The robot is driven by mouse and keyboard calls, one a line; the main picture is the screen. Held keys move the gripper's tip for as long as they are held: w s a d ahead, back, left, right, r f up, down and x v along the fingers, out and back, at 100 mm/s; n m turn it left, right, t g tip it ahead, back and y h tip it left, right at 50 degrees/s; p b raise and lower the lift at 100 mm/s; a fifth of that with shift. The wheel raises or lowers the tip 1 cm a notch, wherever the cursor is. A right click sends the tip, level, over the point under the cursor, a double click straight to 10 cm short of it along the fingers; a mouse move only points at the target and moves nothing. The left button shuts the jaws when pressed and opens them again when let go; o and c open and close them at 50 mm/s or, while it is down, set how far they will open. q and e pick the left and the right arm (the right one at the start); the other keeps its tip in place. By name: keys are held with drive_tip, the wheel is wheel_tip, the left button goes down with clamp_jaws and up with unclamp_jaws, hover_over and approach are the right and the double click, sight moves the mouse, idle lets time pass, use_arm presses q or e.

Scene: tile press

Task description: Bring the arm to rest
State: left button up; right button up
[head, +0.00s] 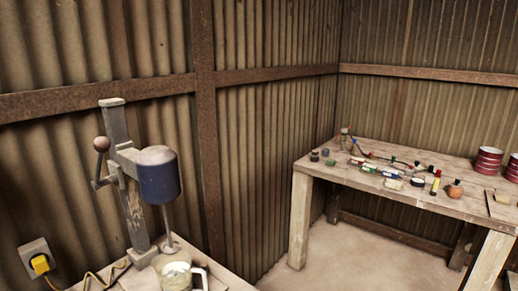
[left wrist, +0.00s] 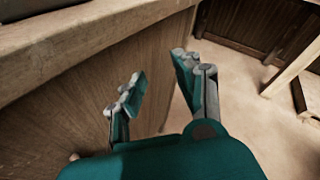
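My left gripper (left wrist: 158,82) shows in the left wrist view, teal and grey, with its two fingers apart and nothing between them. It hangs beside the wooden side panel of a bench (left wrist: 60,95), below the bench's top edge, above the pale floor. I cannot tell whether a finger touches the panel. Neither gripper shows in the head view, and my right gripper is in no view.
A press (head: 145,180) with a blue head stands on a bench at left, a glass jar (head: 172,272) under it. A yellow plug (head: 41,264) sits in the wall socket. A wooden table (head: 440,203) at right holds bottles, tubes and red tins (head: 487,160). Floor between is clear.

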use_arm(q)
drive_tip(key=s+a+f+n+g+y, duration=0.1)
drive_tip(key=s+a+f+n+g, duration=0.2)
drive_tip(key=f, duration=0.5)
drive_tip(key=s+a+f+n+g, duration=0.1)
drive_tip(key=s+f+n, duration=0.2)
drive_tip(key=f+n, duration=0.35)
drive_tip(key=s+a+f+n+g+y, duration=0.1)
drive_tip(key=s+a+f+n+g, duration=0.15)
drive_tip(key=f, duration=0.65)
drive_tip(key=s+a+f+n+g, duration=0.1)
drive_tip(key=s+f+n+g, duration=0.2)
drive_tip(key=s+f+n, duration=0.4)
drive_tip(key=s+a+f+n+g, duration=0.2)
drive_tip(key=s+f+n+g, duration=0.2)
drive_tip(key=s+f+n, duration=0.4)
drive_tip(key=s+n, duration=0.3)
drive_tip(key=s, duration=0.3)
drive_tip(key=shift+n, duration=0.3)
